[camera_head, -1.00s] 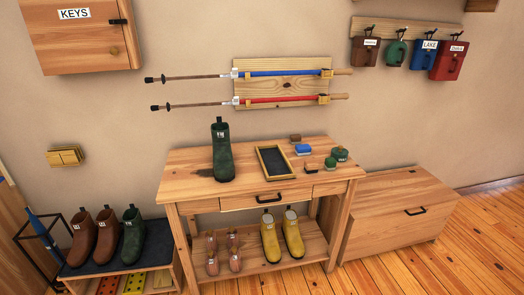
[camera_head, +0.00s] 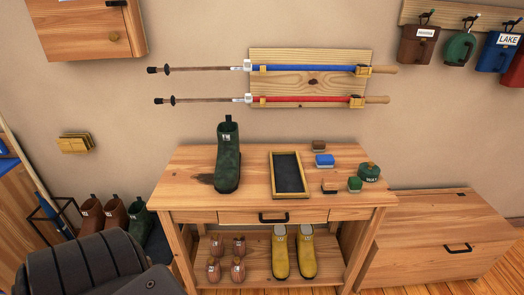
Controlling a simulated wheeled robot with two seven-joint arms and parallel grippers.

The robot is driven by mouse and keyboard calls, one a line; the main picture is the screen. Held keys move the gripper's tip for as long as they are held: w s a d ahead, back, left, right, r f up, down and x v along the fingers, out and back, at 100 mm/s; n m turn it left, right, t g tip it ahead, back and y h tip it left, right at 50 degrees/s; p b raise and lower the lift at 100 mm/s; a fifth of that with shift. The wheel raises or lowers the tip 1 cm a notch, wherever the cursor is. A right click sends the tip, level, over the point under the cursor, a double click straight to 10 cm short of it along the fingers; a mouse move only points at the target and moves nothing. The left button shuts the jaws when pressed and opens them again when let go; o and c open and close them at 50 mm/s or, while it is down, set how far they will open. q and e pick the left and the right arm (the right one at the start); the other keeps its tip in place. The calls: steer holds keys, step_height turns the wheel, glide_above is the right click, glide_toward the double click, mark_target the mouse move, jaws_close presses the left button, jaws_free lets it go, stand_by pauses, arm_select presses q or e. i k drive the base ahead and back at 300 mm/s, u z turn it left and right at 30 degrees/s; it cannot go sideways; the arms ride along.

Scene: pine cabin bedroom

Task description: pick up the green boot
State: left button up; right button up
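A dark green boot (camera_head: 228,165) stands upright on the wooden table (camera_head: 186,160), left of the dark tray, with a small white tag near its top. A second green boot (camera_head: 140,219) stands at the lower left beside two brown boots (camera_head: 104,217). Its lower part is partly hidden by a dark grey part of my arm at the lower left. Neither of my grippers shows in this view.
A wood-framed dark tray (camera_head: 274,184) lies right of the boot, with brushes and a green tin (camera_head: 369,172) further right. Yellow boots (camera_head: 293,252) and small brown boots stand on the lower shelf. Two poles (camera_head: 205,100) hang on the wall above. A wooden chest (camera_head: 430,232) stands at right.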

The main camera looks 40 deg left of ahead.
mark_target(227, 171)
steer(key=u, duration=0.3)
steer(key=i, duration=0.85)
steer(key=u, duration=0.55)
